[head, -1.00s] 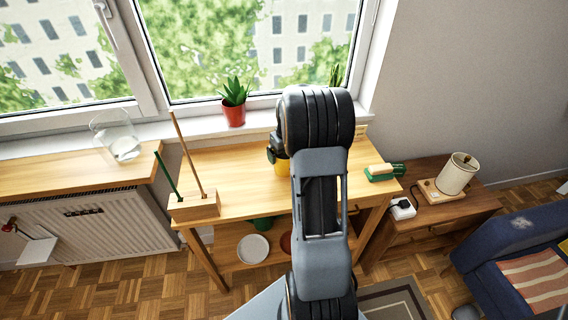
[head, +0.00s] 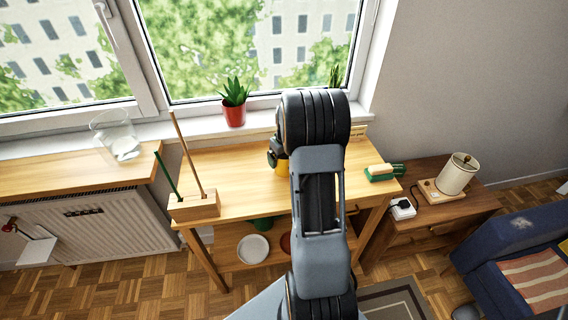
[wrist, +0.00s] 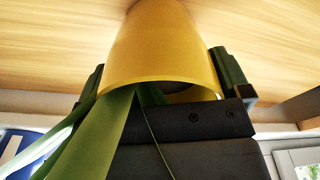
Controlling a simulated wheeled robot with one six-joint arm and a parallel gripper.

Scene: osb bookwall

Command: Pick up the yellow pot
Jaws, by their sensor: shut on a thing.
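The yellow pot (wrist: 160,45) fills the upper middle of the wrist view, with long green leaves (wrist: 95,140) coming out of its mouth. My gripper (wrist: 160,70) is shut on it, one green-padded finger on each side of the pot. In the head view only a small part of the yellow pot (head: 282,166) shows beside my arm, over the wooden table (head: 235,180). My arm hides the rest. I cannot tell whether the pot's base touches the tabletop.
A wooden block with upright sticks (head: 194,206) stands at the table's front left. A green-and-tan brush-like item (head: 381,173) lies at the right end. A red pot with a plant (head: 234,113) stands on the windowsill. The tabletop's left middle is clear.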

